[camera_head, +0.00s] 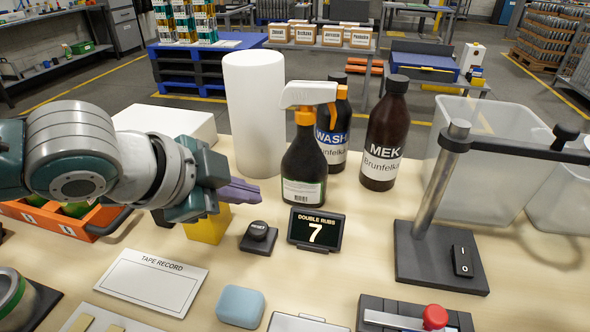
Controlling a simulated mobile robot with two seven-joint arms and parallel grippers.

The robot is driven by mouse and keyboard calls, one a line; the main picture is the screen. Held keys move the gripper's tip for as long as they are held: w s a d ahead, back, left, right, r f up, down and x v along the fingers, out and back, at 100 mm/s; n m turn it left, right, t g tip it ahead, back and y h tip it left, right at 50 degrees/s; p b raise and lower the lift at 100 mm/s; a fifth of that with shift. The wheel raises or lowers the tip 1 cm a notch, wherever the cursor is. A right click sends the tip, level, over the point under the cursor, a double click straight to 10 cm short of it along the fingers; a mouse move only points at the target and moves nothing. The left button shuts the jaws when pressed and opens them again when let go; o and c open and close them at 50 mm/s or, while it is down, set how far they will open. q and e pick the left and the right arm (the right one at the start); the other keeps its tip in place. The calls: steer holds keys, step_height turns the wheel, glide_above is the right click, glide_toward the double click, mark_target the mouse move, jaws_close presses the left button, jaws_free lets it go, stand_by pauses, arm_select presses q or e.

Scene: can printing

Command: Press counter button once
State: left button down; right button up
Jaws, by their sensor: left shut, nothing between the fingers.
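The counter (316,231) is a small dark display on the light wooden table, reading "DOUBLE RUBS 7". Just left of it sits a black square base with a round black button (259,231) marked "RESET". My left gripper (254,194) comes in from the left, shut and empty. Its fingertips appear above and slightly behind the button, apart from it. My right gripper is not in view.
A spray bottle (304,165), a WASH bottle (333,137), a MEK bottle (384,145) and a white roll (254,115) stand behind the counter. A yellow block (207,229) is under my left gripper. A blue block (240,306) lies in front. A stand (428,268) is at right.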

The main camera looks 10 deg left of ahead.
mark_target(258, 225)
arm_select(q)
steer(key=shift+f+b, duration=0.85)
steer(key=shift+f, duration=0.9)
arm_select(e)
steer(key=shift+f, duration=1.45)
arm_select(q)
steer(key=shift+f, duration=0.4)
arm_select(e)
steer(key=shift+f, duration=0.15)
arm_select(q)
steer(key=shift+f+b, duration=0.85)
steer(key=shift+f, duration=0.1)
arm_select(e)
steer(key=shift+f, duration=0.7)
arm_select(q)
steer(key=shift+r, duration=0.1)
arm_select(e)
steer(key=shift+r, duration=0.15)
arm_select(q)
steer(key=shift+r+p, duration=1.3)
steer(key=shift+p, duration=0.15)
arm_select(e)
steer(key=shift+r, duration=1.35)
arm_select(q)
step_height(258, 225, up, 5)
steer(key=p, duration=0.5)
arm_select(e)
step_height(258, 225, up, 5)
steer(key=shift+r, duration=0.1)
